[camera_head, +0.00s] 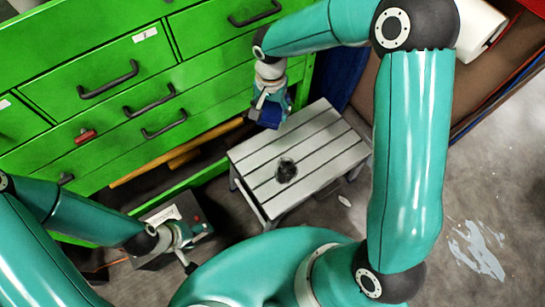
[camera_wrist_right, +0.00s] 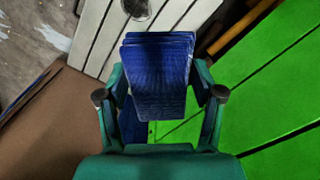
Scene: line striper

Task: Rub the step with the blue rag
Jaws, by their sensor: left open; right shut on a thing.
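The blue rag (camera_head: 266,115) is in my right gripper (camera_head: 272,100), which is shut on it, beside the far left part of the step in the head view. In the right wrist view the folded rag (camera_wrist_right: 158,75) sits between the two fingers of my right gripper (camera_wrist_right: 160,98). The step (camera_head: 322,136) is a small light grey slatted stool with a dark smudge (camera_head: 286,170) on its top. In the right wrist view the step (camera_wrist_right: 100,38) lies beyond the rag. My left gripper (camera_head: 186,252) is open and empty, low at the left, away from the step.
A green drawer cabinet (camera_head: 110,80) with dark handles stands behind and left of the step. A grey box (camera_head: 172,225) stands on the floor near my left gripper. White paint spots (camera_head: 478,248) mark the floor at the right. A white roll (camera_head: 480,28) is at the upper right.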

